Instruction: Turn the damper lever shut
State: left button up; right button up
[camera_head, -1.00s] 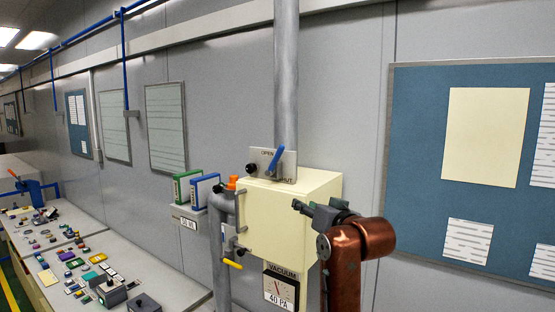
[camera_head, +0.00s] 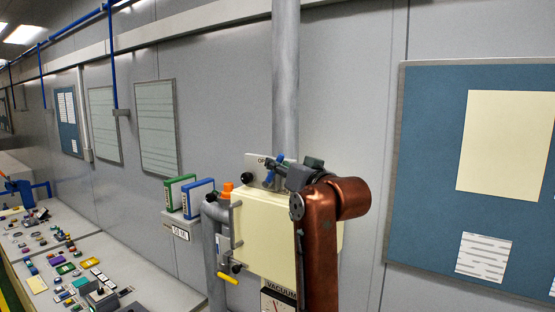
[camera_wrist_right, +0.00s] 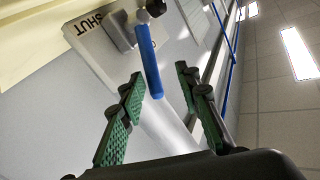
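The damper lever has a blue handle on a grey plate (camera_wrist_right: 100,55) at the foot of the vertical duct (camera_head: 285,80). In the right wrist view the handle (camera_wrist_right: 149,58) runs from its pivot down toward my fingers, and SHUT is readable on the plate. My right gripper (camera_wrist_right: 160,75) is open, with green-padded fingers on either side of the handle's free end; no clear contact shows. In the head view my right gripper (camera_head: 287,174) covers most of the plate and lever; only bits of blue show. My left gripper is not in view.
The cream box (camera_head: 262,235) is under the plate, with a vacuum gauge (camera_head: 278,300) below. Green and blue binders (camera_head: 190,196) stand on a shelf at left. A bench (camera_head: 150,285) with many small parts runs along the wall. A blue board (camera_head: 430,170) hangs at right.

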jog(key=w, duration=0.2)
jog(key=w+a, duration=0.1)
jog(key=shift+w+f+p, duration=0.2)
jog(key=shift+f+p, duration=0.2)
jog(key=shift+w+f, duration=0.2)
jog(key=shift+w, duration=0.35)
jog(key=shift+s+r, duration=0.25)
jog(key=shift+s, duration=0.25)
jog(key=shift+w+f, duration=0.2)
jog(key=shift+w, duration=0.15)
jog(key=c, duration=0.4)
jog(key=shift+s+r, duration=0.1)
jog(key=shift+s, duration=0.05)
grip_shut()
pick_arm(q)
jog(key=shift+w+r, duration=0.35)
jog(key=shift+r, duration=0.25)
